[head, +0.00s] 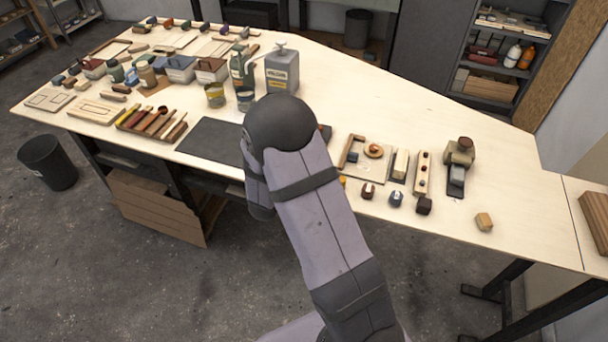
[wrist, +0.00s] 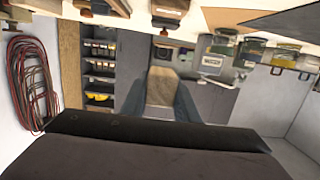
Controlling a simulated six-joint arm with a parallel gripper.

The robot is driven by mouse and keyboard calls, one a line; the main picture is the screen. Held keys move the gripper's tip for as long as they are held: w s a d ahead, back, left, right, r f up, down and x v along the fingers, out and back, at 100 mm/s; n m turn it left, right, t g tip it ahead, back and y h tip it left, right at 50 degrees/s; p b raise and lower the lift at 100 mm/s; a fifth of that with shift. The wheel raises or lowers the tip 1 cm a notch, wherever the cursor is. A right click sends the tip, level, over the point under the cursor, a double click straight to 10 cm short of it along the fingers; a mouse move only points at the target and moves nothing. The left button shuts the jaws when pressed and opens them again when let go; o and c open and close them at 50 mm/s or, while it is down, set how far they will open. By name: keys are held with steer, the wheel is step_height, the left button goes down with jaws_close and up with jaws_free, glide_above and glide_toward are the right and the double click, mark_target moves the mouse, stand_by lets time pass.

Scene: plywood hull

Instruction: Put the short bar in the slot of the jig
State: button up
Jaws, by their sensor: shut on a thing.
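My gripper (wrist: 161,98) shows in the wrist view, its two grey fingers shut on a pale wooden piece, which I take to be the short bar (wrist: 162,88). In the head view my own arm hides the gripper and the piece. Pale boards with outlined recesses lie at the bench's left end: a longer one (head: 97,110) and a smaller one (head: 48,99). One may be the jig, but I cannot tell which. The held piece is apart from them.
A rack of brown bars (head: 150,123) and a dark mat (head: 213,140) lie along the front edge. Tins and a grey can (head: 282,72) stand behind. Small blocks and a holed wooden strip (head: 422,173) are at right. The bench's back right is clear.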

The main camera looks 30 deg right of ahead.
steer(key=shift+s+d+f, duration=0.1)
steer(key=shift+s+f, duration=0.1)
steer(key=shift+f, duration=0.4)
steer(key=shift+f, duration=0.15)
steer(key=shift+f+p, duration=0.65)
steer(key=shift+f, duration=2.1)
steer(key=shift+f, duration=0.1)
steer(key=shift+f+p, duration=0.6)
steer(key=shift+f, duration=1.25)
steer(key=shift+f, duration=0.1)
